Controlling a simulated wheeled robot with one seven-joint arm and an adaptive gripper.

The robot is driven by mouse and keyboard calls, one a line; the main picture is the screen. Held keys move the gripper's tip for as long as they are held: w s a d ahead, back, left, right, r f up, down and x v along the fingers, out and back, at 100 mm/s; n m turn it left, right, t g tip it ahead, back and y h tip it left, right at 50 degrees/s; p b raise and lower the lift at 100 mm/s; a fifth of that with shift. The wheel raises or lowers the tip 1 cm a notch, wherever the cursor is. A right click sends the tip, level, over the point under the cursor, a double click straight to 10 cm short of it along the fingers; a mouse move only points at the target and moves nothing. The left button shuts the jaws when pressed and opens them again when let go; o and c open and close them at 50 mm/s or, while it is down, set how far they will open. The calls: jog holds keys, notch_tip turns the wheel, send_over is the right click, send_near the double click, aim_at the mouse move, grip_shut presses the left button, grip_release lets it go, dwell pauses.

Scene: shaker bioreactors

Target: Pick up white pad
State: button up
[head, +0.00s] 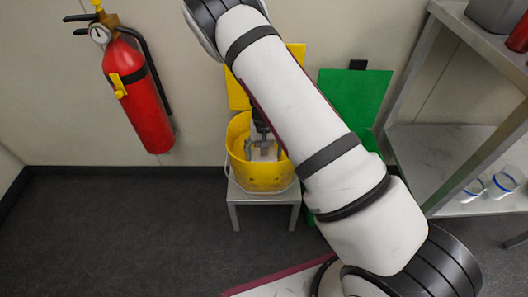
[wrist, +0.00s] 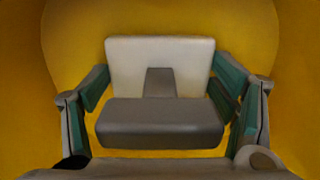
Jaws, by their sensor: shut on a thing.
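The white pad (wrist: 120,62) sits between the two fingers of my gripper (wrist: 160,90) in the wrist view. It has a pale upright face and a grey block with a small raised grey part in front. My gripper is shut on it, one finger against each side. In the head view, my gripper (head: 263,147) reaches down inside the yellow bucket (head: 262,179). Yellow walls surround the pad in the wrist view. Whether the pad touches the bucket floor cannot be told.
The bucket stands on a small grey stool (head: 262,199). Yellow (head: 237,94) and green (head: 352,100) panels stand behind. A red fire extinguisher (head: 140,100) hangs on the wall at left. A metal shelf (head: 450,150) with glassware stands at right. The floor at left is clear.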

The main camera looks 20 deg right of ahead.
notch_tip(320, 180, up, 10)
jog(key=p, duration=0.3)
